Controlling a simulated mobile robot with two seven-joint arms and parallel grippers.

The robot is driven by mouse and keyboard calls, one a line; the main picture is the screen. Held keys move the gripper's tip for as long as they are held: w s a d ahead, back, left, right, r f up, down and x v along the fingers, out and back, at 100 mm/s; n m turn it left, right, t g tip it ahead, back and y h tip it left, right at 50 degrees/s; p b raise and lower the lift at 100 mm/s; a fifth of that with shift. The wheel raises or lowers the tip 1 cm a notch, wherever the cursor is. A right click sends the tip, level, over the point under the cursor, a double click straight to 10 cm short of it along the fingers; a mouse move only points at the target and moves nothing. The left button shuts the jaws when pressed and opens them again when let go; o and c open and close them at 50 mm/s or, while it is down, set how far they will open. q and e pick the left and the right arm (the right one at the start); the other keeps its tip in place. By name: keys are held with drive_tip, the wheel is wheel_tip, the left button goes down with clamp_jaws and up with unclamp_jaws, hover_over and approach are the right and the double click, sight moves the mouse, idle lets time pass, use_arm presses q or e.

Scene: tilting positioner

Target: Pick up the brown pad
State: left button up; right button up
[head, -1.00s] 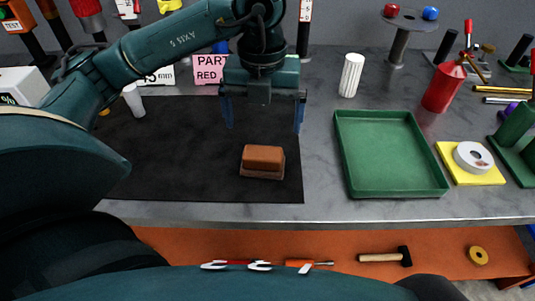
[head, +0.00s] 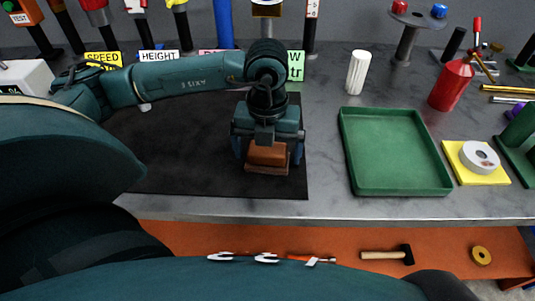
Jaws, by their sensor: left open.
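The brown pad (head: 267,157) lies on the black mat (head: 190,180), near the mat's right edge. My left gripper (head: 268,160) is directly over the pad, pointing down. Its jaws are open, with one finger on the left and one on the right of the pad. The gripper body hides the pad's far upper part. I cannot tell whether the fingers touch the pad. My right gripper is not in view.
A green tray (head: 395,190) stands right of the mat. Behind it are a white fluted cylinder (head: 358,73) and a red can (head: 451,87). A white roll (head: 479,157) lies on a yellow square (head: 487,179). Bare grey table separates mat and tray.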

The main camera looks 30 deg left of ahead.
use_arm(q)
drive_tip(key=shift+r, duration=0.15)
drive_tip(key=c, duration=1.3)
drive_tip(key=shift+o, duration=0.2)
wheel_tip(320, 180, up, 10)
drive_tip(key=shift+f, duration=0.1)
